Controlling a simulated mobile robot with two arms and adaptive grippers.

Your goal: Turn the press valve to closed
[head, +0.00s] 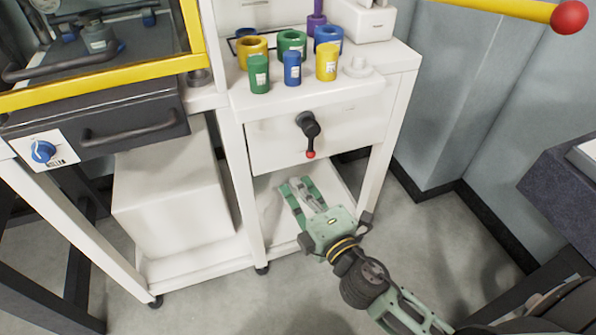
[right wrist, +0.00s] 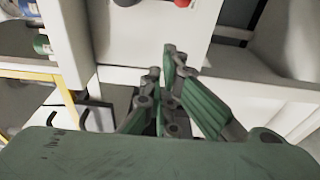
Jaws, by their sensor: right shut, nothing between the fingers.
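A black valve lever (head: 308,125) with a red ball tip is mounted on the white front panel of the cart. It hangs nearly straight down, its tip slightly right of its pivot. In the right wrist view its red tip (right wrist: 182,3) shows at the top edge, partly cut off. My right gripper (head: 295,185) is below the lever, in front of the open lower shelf. Its green fingers point up towards the panel, are shut and empty, and appear apart from the lever. My left gripper is not in view.
Several coloured cylinders and rings, such as a yellow cylinder (head: 326,62), stand on the cart top (head: 290,95). A red-ended yellow bar (head: 500,9) crosses the upper right.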

